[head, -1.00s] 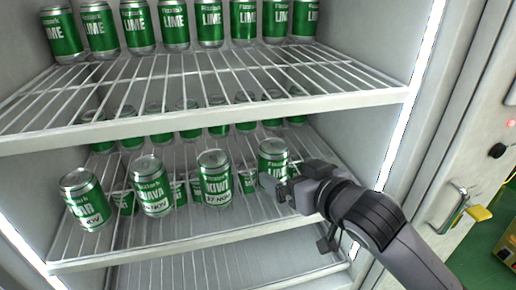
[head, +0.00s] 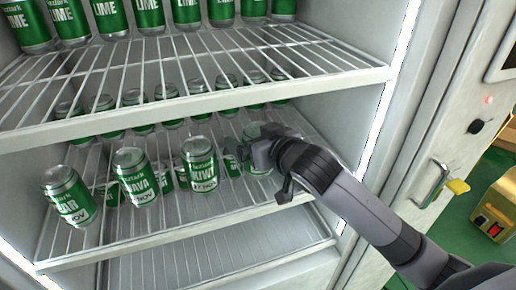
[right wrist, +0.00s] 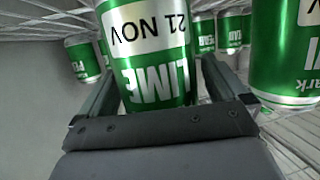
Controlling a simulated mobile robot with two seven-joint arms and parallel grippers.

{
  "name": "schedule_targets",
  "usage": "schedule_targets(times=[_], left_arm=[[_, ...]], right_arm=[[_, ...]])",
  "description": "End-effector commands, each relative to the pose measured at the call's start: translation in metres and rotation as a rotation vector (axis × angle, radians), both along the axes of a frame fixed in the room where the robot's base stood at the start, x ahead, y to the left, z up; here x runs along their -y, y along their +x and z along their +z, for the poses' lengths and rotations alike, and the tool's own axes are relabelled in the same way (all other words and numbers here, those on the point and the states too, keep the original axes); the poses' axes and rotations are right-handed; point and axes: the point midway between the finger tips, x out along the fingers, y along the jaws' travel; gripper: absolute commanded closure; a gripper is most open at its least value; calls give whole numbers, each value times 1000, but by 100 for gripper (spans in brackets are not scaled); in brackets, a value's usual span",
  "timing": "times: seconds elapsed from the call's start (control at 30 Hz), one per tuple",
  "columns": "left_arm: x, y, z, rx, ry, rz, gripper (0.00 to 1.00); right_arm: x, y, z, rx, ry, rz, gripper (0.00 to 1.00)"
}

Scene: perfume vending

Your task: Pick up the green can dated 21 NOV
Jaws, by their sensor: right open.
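The green can dated 21 NOV (right wrist: 152,45) is a LIME can, upside down in the right wrist view. It stands between the two fingers of my right gripper (right wrist: 158,80), which are open on either side of it. In the head view this can (head: 257,131) is at the right end of the front row on the middle shelf, mostly hidden behind my right gripper (head: 250,154). My left gripper is not in view.
A green KIWI can (head: 200,165) stands just left of the gripper, close to the right finger in the wrist view (right wrist: 283,55). Further left are a GUAVA can (head: 135,177) and another green can (head: 68,196). A wire shelf (head: 200,104) with LIME cans is above.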

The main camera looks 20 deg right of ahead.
Motion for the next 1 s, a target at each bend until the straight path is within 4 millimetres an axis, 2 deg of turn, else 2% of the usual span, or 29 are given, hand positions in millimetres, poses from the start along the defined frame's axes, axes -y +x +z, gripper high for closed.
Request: schedule_targets(times=[0.27, 0.3, 0.47, 0.5, 0.53, 0.83, 1.0], left_arm=[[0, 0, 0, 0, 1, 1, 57], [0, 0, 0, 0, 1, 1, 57], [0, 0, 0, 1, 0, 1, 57], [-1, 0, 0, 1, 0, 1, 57], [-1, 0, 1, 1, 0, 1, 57], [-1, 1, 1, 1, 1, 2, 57], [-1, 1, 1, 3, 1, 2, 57]], right_arm=[[-1, 3, -1, 1, 0, 0, 1], [-1, 3, -1, 1, 0, 0, 4], [-1, 3, -1, 0, 0, 0, 56], [-1, 3, -1, 0, 0, 0, 69], [-1, 3, 1, 5, 1, 0, 72], [0, 4, 2, 5, 1, 0, 72], [2, 8, 10, 6, 1, -2, 72]])
